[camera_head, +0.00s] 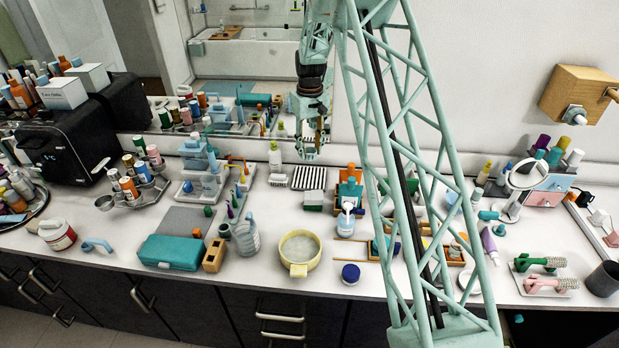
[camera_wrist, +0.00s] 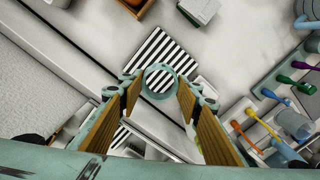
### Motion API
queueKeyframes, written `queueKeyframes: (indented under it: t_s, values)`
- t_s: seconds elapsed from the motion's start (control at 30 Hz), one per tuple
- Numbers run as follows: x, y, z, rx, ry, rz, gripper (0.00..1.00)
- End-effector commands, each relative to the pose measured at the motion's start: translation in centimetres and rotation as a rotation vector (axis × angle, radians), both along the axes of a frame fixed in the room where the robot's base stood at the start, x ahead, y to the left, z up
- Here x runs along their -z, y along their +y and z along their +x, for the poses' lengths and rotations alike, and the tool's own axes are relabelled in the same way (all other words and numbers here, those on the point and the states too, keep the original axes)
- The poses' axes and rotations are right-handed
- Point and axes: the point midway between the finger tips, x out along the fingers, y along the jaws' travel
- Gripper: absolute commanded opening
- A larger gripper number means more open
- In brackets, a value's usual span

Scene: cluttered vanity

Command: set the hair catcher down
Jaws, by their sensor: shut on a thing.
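My gripper (camera_head: 310,143) hangs above the back of the counter, in front of the mirror. In the wrist view its two fingers (camera_wrist: 159,93) are shut on the hair catcher (camera_wrist: 160,67), a small teal ring-shaped piece between the fingertips. Black and white stripes show through the ring. Below lies a black-and-white striped mat (camera_head: 309,178), which also shows in the wrist view (camera_wrist: 168,42). The ring overlaps the mat's lower part in the wrist view and appears held above it. In the head view the hair catcher is too small to make out clearly.
A white bristled item (camera_head: 277,181) lies left of the mat, with a white pump bottle (camera_head: 275,158) behind it. A green-and-white block (camera_head: 314,200) sits in front. An orange-and-teal group in a wooden tray (camera_head: 349,190) stands right.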

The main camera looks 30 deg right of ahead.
Motion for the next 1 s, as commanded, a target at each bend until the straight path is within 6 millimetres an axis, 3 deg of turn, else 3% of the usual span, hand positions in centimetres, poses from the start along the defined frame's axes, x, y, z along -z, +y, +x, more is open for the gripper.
queueKeyframes:
  t_s: [0.27,0.7,1.0]
  values:
    - [1.0,0.0,0.0,0.0,0.001,0.0,0.26]
    - [5.9,0.0,0.0,0.0,0.0,0.0,0.26]
    - [6.3,0.0,0.0,0.0,0.0,0.0,0.26]
